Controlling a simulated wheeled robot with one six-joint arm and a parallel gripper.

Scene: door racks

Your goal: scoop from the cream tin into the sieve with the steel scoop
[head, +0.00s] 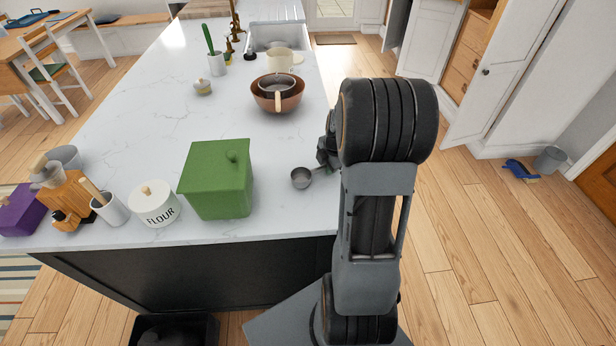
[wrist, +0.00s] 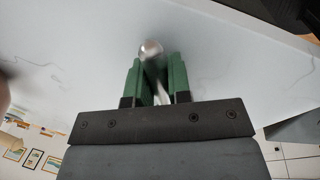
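The steel scoop (head: 301,178) has a round bowl and is near the counter's right edge, right of the green box. My gripper (head: 326,158) is shut on its handle; most of the gripper is hidden behind my arm. In the wrist view the scoop (wrist: 152,48) sticks out from between the green fingers of my gripper (wrist: 152,75). The sieve (head: 276,83) sits in a copper-brown bowl (head: 277,103), its wooden handle towards me. A cream-coloured vessel (head: 280,61) with a side handle stands behind it; I cannot tell if this is the cream tin. The scoop's contents are unclear.
A green lidded box (head: 218,185) stands left of the scoop, beside a white FLOUR canister (head: 155,206). A utensil pot (head: 110,210) and wooden block (head: 72,200) are further left. The counter between the green box and the bowl is clear.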

